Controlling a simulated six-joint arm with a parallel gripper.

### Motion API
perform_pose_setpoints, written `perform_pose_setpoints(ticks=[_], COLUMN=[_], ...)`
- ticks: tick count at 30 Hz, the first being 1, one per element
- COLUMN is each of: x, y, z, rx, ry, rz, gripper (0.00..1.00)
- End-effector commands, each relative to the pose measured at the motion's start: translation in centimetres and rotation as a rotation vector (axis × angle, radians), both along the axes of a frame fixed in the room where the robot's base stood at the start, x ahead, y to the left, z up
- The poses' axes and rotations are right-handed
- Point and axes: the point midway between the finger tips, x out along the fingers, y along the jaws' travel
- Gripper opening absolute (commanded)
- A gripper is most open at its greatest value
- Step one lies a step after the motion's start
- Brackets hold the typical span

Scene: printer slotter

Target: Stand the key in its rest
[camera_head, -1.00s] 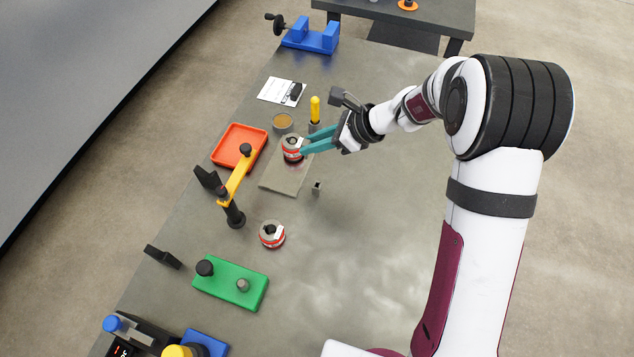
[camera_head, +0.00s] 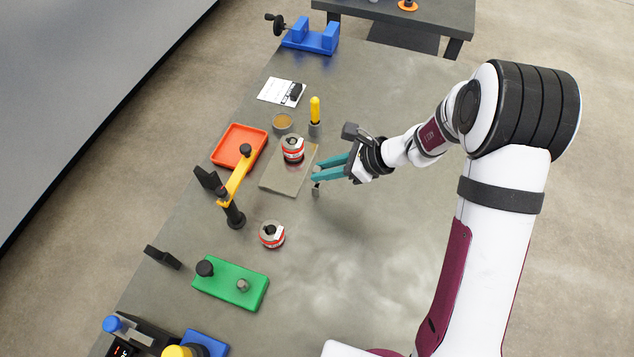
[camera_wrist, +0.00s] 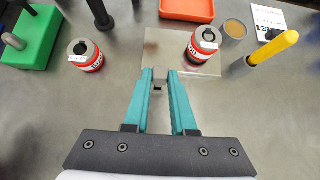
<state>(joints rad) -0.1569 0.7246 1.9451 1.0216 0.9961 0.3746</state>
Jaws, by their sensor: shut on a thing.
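My gripper (camera_head: 317,173) is shut on a small dark piece, which I take for the key; the fingers cover most of it. The tips are directly over a small grey upright block on the bench (camera_head: 316,190), which looks like the rest. In the wrist view the fingertips (camera_wrist: 160,76) nearly meet, with the small grey block (camera_wrist: 158,87) just at them. I cannot tell whether the key touches the block or is in it.
A red-banded cylinder (camera_head: 293,150) stands on a grey-brown plate (camera_head: 280,184) left of my gripper. Another red-banded cylinder (camera_head: 272,235) stands nearer. A yellow-handled tool (camera_head: 315,110) stands behind. An orange tray (camera_head: 222,160) and green block (camera_head: 230,296) lie left. Bench right of the block is clear.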

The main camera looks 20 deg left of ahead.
Motion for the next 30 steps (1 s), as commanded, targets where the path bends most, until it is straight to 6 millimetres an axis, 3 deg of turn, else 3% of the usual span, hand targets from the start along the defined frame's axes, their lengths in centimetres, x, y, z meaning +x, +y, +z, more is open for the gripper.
perform_pose_setpoints(ticks=[30], x=[0.0], y=[0.0], z=[-2.4], rx=[0.0], ry=[0.0], rz=[0.0], gripper=[0.0])
